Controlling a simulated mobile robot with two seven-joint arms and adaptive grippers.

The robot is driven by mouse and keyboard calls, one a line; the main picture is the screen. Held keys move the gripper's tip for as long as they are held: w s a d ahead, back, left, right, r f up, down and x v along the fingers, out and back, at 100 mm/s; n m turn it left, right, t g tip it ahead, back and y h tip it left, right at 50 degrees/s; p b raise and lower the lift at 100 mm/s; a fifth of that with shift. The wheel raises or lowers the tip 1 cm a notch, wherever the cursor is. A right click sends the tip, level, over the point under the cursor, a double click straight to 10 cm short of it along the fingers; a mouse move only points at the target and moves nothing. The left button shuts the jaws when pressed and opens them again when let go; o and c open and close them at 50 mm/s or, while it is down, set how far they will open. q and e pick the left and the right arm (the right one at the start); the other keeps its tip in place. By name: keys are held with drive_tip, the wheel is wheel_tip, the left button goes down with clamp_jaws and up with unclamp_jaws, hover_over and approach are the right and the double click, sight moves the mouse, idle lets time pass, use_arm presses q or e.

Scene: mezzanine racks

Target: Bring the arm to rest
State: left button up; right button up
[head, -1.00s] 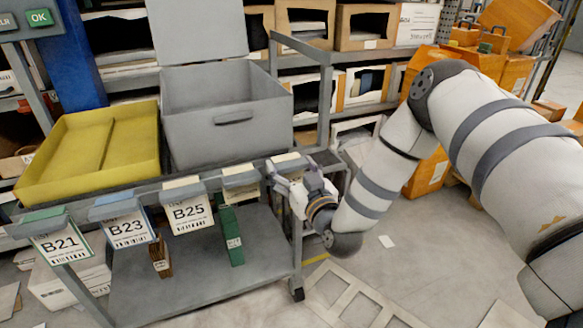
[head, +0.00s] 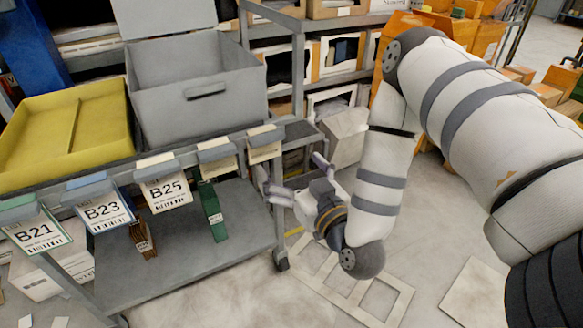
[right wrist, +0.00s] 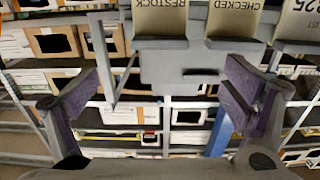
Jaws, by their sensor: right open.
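My right arm (head: 380,190) comes in from the right in the head view and bends down at its elbow. Its gripper (head: 291,178) is open and empty, just right of the grey cart's right end and above the floor. In the right wrist view the two fingers of the gripper (right wrist: 160,90) stand wide apart with nothing between them. Part of the cart and its hanging cards show beyond them, upside down. My left gripper is not in view.
The grey cart (head: 190,245) carries a yellow tray (head: 105,125) and a grey lidded bin (head: 195,110). Cards such as B25 (head: 167,193) hang from its front. A green item (head: 211,212) stands on its lower shelf. A flat frame (head: 345,295) lies on the floor. Racks with boxes stand behind.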

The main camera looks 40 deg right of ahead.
drive_tip(key=s+a+f+n+g+y+p, duration=0.2)
drive_tip(key=s+a+f+g+y+p, duration=0.25)
drive_tip(key=s+a+f+g, duration=0.75)
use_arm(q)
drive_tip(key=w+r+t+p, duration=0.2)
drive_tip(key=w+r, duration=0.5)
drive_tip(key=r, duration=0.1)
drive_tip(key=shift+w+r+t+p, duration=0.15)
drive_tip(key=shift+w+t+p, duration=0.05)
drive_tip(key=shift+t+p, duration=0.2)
use_arm(e)
drive_tip(key=s+d+f+g, duration=0.1)
drive_tip(key=s+g, duration=0.7)
drive_tip(key=s, duration=1.9)
drive_tip(key=shift+f, duration=0.5)
drive_tip(key=shift+w+d, duration=0.1)
